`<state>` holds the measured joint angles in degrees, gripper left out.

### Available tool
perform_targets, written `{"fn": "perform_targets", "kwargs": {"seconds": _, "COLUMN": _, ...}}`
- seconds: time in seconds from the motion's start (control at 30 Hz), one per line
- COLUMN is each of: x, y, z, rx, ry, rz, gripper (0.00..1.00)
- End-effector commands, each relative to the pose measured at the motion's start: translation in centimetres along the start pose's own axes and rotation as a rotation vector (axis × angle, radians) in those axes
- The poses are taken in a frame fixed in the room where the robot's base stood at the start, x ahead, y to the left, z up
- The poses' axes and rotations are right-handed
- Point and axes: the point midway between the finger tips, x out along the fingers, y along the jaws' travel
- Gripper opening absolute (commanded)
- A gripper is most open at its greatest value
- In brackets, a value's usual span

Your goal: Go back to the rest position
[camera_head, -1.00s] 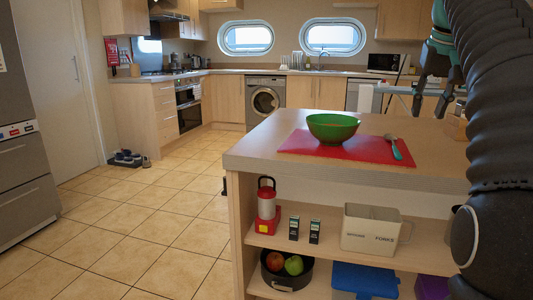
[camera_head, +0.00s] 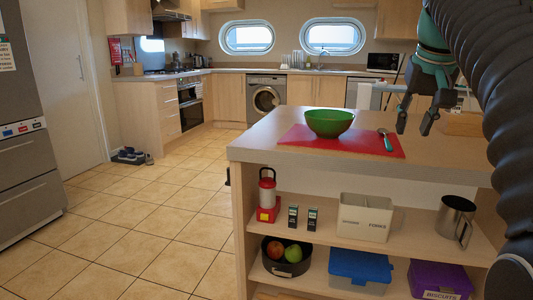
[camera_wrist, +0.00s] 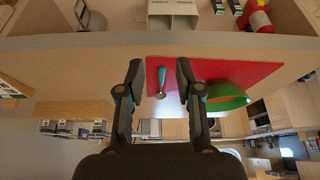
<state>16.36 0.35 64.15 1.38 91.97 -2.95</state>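My gripper (camera_head: 417,116) hangs at the right of the head view, above the right part of the island counter. Its two fingers are apart with nothing between them. In the wrist view my gripper (camera_wrist: 154,75) also shows open and empty. A green bowl (camera_head: 329,123) stands on a red mat (camera_head: 365,143) on the counter. A spoon with a teal handle (camera_head: 386,140) lies on the mat to the right of the bowl. The wrist view shows the spoon (camera_wrist: 161,76) in line with the gap between the fingers, and the bowl (camera_wrist: 222,97) beside the right finger.
The island counter (camera_head: 260,145) has a wooden block (camera_head: 462,124) at its right. Shelves below hold a red lantern (camera_head: 267,194), a cutlery caddy (camera_head: 364,217), a metal mug (camera_head: 456,217), a black pot (camera_head: 284,262) and bins. The tiled floor (camera_head: 150,225) at left is open.

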Motion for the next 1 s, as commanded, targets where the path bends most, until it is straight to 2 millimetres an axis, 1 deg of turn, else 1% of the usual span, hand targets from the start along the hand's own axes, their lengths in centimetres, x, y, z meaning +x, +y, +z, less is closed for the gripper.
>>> {"fn": "perform_targets", "kwargs": {"seconds": 0.17, "x": 1.5, "y": -2.0, "z": 4.0, "rx": -0.032, "ry": 0.011, "rz": -0.014, "gripper": 0.35}}
{"fn": "perform_targets", "kwargs": {"seconds": 0.37, "x": 4.5, "y": -4.3, "z": 10.2, "rx": -0.074, "ry": 0.029, "rz": -0.034, "gripper": 0.35}}
{"fn": "perform_targets", "kwargs": {"seconds": 0.57, "x": 8.4, "y": -6.0, "z": 17.4, "rx": -0.118, "ry": 0.048, "rz": -0.054, "gripper": 0.35}}
{"fn": "perform_targets", "kwargs": {"seconds": 0.6, "x": 9.3, "y": -6.3, "z": 18.9, "rx": -0.128, "ry": 0.051, "rz": -0.059, "gripper": 0.35}}
{"fn": "perform_targets", "kwargs": {"seconds": 0.67, "x": 10.8, "y": -6.6, "z": 21.3, "rx": -0.141, "ry": 0.056, "rz": -0.065, "gripper": 0.35}}
{"fn": "perform_targets", "kwargs": {"seconds": 0.7, "x": 11.7, "y": -6.8, "z": 22.9, "rx": -0.151, "ry": 0.059, "rz": -0.069, "gripper": 0.35}}
{"fn": "perform_targets", "kwargs": {"seconds": 0.77, "x": 13.2, "y": -7.0, "z": 25.2, "rx": -0.163, "ry": 0.066, "rz": -0.076, "gripper": 0.35}}
{"fn": "perform_targets", "kwargs": {"seconds": 0.8, "x": 14.1, "y": -7.1, "z": 26.6, "rx": -0.171, "ry": 0.068, "rz": -0.08, "gripper": 0.35}}
{"fn": "perform_targets", "kwargs": {"seconds": 0.9, "x": 16.3, "y": -7.3, "z": 29.8, "rx": -0.187, "ry": 0.074, "rz": -0.088, "gripper": 0.35}}
{"fn": "perform_targets", "kwargs": {"seconds": 1.0, "x": 17.8, "y": -7.4, "z": 31.9, "rx": -0.199, "ry": 0.079, "rz": -0.095, "gripper": 0.35}}
